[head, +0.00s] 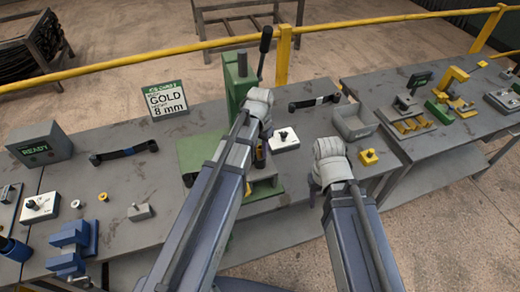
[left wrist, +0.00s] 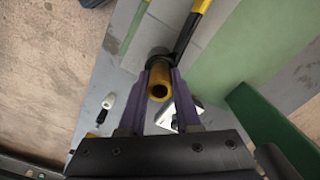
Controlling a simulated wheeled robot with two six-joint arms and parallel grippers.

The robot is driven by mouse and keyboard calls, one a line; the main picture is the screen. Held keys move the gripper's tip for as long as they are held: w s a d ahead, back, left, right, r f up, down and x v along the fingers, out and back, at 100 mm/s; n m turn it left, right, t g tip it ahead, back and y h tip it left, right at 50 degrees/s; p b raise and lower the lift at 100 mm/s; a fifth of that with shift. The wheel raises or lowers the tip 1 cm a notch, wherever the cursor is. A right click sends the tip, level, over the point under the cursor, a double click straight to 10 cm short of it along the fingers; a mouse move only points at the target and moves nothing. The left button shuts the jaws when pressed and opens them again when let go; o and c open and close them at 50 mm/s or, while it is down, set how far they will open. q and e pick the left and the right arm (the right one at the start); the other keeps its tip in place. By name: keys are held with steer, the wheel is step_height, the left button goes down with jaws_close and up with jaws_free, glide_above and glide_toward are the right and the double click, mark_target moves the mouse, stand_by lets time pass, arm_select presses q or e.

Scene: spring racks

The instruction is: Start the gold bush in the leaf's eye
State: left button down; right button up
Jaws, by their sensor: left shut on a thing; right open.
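The gold bush (left wrist: 158,84) is a short yellow tube between the two fingers of my left gripper (left wrist: 158,92) in the left wrist view, its open end facing the camera. A dark rounded part (left wrist: 158,54), perhaps the leaf's eye, shows just beyond it; whether they touch or line up cannot be told. In the head view my left gripper (head: 261,148) is low over the green press (head: 237,80), largely hidden by its own wrist. My right gripper (head: 317,185) is open near the bench's front edge, its fingers mostly hidden by its wrist.
Dark leaves lie left (head: 123,152) and right (head: 315,102) of the press. A sign (head: 166,100) reads GOLD, 8 mm; a box (head: 39,144) reads READY. A grey bin (head: 354,121) and yellow piece (head: 368,157) stand right. A blue fixture (head: 72,247) stands front left.

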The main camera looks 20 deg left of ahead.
arm_select(q)
steer(key=shift+f+b, duration=0.6)
steer(key=shift+f, duration=0.05)
steer(key=shift+c, duration=0.2)
jaws_free()
steer(key=shift+r, duration=0.15)
step_height(320, 180, up, 7)
steer(key=p, duration=0.7)
stand_by(0.4)
steer(key=shift+s, duration=0.1)
stand_by(0.5)
